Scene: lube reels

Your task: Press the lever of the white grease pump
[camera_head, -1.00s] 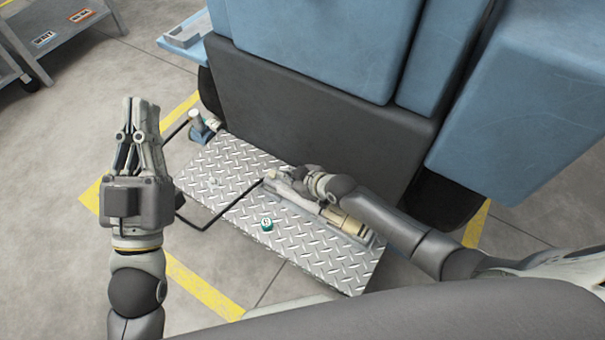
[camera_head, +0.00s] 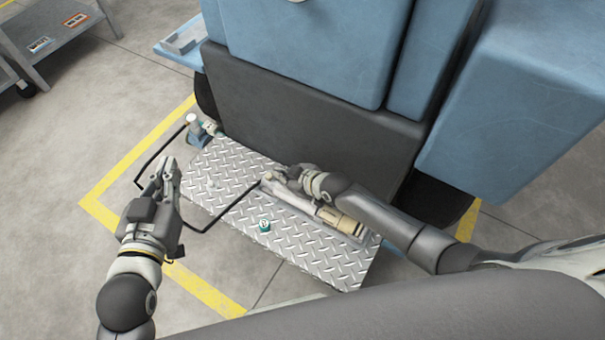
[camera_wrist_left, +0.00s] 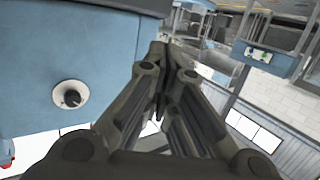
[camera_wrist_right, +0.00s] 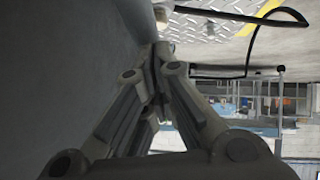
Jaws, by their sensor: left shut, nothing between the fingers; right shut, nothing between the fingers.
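A pale, long pump-like unit lies on the diamond plate in the head view, with a cream cylinder (camera_head: 340,222) at its right end. I take it for the white grease pump; its lever cannot be made out clearly. My right gripper (camera_head: 272,176) is shut and empty, low over the unit's left end and partly hiding it. I cannot tell whether it touches. In the right wrist view, a small pale knob (camera_wrist_right: 160,15) shows just beyond the shut fingertips (camera_wrist_right: 160,50). My left gripper (camera_head: 168,165) is shut and empty, left of the plate, near a black bent line.
The diamond plate (camera_head: 225,170) adjoins a dark panel (camera_head: 300,110) below blue housings (camera_head: 310,50). A black bent line (camera_head: 150,158) loops out left from a small grey-blue fitting (camera_head: 197,130). A green cap (camera_head: 264,226) sits on the plate. Open floor (camera_head: 60,150) lies left.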

